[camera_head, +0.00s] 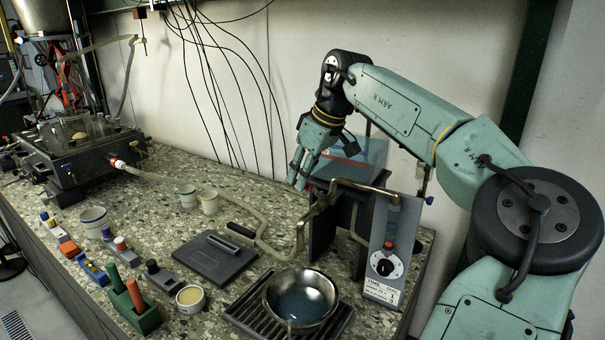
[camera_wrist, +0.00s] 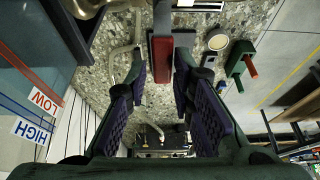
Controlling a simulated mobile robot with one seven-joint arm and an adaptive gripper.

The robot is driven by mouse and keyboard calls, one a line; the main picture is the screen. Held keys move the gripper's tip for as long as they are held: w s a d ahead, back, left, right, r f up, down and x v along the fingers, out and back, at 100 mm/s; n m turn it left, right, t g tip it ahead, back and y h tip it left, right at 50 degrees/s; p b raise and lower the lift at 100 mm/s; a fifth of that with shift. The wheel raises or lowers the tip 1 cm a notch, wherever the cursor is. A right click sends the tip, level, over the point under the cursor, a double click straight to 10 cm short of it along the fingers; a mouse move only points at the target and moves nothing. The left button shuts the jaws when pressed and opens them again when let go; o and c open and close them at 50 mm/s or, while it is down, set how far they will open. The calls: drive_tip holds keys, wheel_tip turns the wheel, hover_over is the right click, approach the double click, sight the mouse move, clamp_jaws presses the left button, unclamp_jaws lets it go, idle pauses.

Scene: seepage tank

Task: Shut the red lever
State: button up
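The red lever (camera_wrist: 161,62) shows in the wrist view as a dark red bar with a metal-coloured edge, near the top middle. It lies between the two fingers of my gripper (camera_wrist: 159,70), with a finger on either side. The fingers are apart, and a gap shows on the left; on the right the finger looks close, and I cannot tell whether it touches. In the head view my gripper (camera_head: 298,172) points down above the counter, behind the brass pipe (camera_head: 330,195). I cannot make out the red lever in the head view.
A metal bowl (camera_head: 301,298) stands on a slotted tray (camera_head: 250,322). A timer panel (camera_head: 385,270) stands to its right. A teal box (camera_head: 352,158) is behind my gripper. A green holder (camera_head: 145,318) with red and green handles is at the front left.

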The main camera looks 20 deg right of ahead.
sight(320, 192)
drive_tip(key=shift+o, duration=1.2)
drive_tip(key=v, duration=1.2)
drive_tip(key=shift+a, duration=0.15)
